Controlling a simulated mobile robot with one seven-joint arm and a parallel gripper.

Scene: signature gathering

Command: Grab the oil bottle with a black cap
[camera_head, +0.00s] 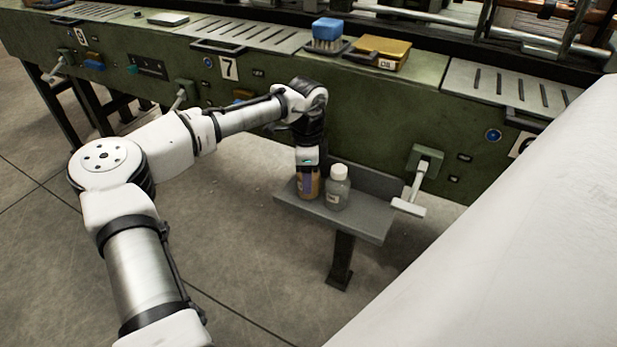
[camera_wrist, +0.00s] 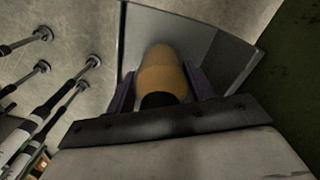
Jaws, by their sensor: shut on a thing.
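The oil bottle (camera_wrist: 163,72) is amber-orange with a black cap (camera_wrist: 158,100). In the wrist view it sits between the two fingers of my gripper (camera_wrist: 160,90), its cap end nearest the camera. In the head view the amber bottle (camera_head: 308,187) is upright over the small grey shelf, partly hidden by my gripper (camera_head: 308,175), which comes down on it from above. My gripper is shut on it. Whether its base touches the shelf is hard to tell.
A clear bottle with a white cap (camera_head: 337,188) stands just right of the amber one on the grey shelf (camera_head: 365,228). A white lever (camera_head: 410,195) juts from the green machine (camera_head: 380,130) to the right. A blue brush (camera_head: 327,30) and yellow box (camera_head: 385,52) sit above.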

